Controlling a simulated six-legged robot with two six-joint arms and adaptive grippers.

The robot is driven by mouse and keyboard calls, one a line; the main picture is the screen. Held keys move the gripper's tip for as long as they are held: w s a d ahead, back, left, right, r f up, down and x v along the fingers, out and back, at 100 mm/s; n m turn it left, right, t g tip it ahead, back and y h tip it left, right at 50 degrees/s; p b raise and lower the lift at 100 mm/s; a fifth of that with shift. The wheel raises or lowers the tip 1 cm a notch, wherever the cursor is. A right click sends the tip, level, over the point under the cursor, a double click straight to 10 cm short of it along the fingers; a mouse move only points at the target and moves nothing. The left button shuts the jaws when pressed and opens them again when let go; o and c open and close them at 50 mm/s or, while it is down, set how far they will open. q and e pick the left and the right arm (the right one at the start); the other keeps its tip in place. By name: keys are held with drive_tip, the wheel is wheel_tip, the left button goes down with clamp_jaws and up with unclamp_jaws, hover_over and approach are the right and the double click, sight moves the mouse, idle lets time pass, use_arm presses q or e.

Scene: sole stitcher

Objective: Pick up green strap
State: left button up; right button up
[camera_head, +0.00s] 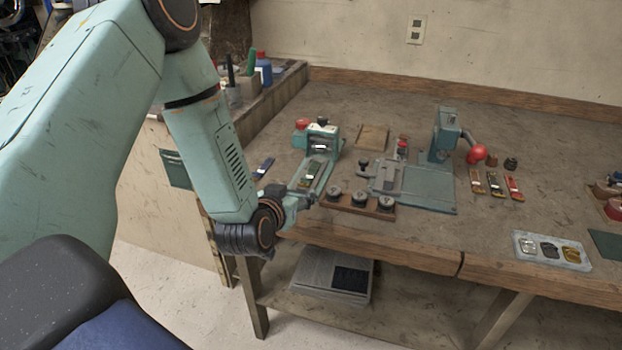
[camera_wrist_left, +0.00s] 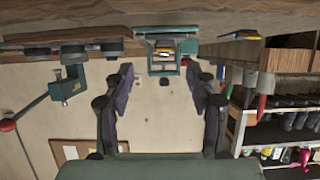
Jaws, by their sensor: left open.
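A small strap that looks dark green (camera_head: 310,176) lies on the bed of the teal stitcher (camera_head: 325,140); its colour is hard to be sure of at this size. In the left wrist view the teal stitcher (camera_wrist_left: 164,68) is upside down, straight ahead between the fingers, with a small dark and yellow piece (camera_wrist_left: 165,53) on it. My right gripper is not in view.
A wooden block with several dark knobs (camera_head: 358,202) lies right of my left gripper. A blue strap (camera_head: 263,168) lies to the left. A teal press (camera_head: 446,135), several straps (camera_head: 495,184) and a metal tray (camera_head: 551,250) are further right. A lower shelf holds a grey stack (camera_head: 320,275).

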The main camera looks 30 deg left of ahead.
sight(303, 186)
use_arm(q)
drive_tip(key=x, duration=0.4)
drive_tip(key=shift+w+a+f, duration=0.1)
drive_tip(key=shift+a+f, duration=0.15)
drive_tip(key=shift+a, duration=0.1)
drive_tip(key=shift+w+f+b, duration=0.1)
drive_tip(key=shift+w+b, duration=0.2)
drive_tip(key=shift+w, duration=0.2)
drive_tip(key=shift+w+a+f, duration=0.2)
drive_tip(key=shift+w, duration=0.05)
drive_tip(key=shift+s+d+r, duration=0.1)
drive_tip(key=shift+d+r, duration=0.05)
drive_tip(key=c, duration=0.5)
clamp_jaws()
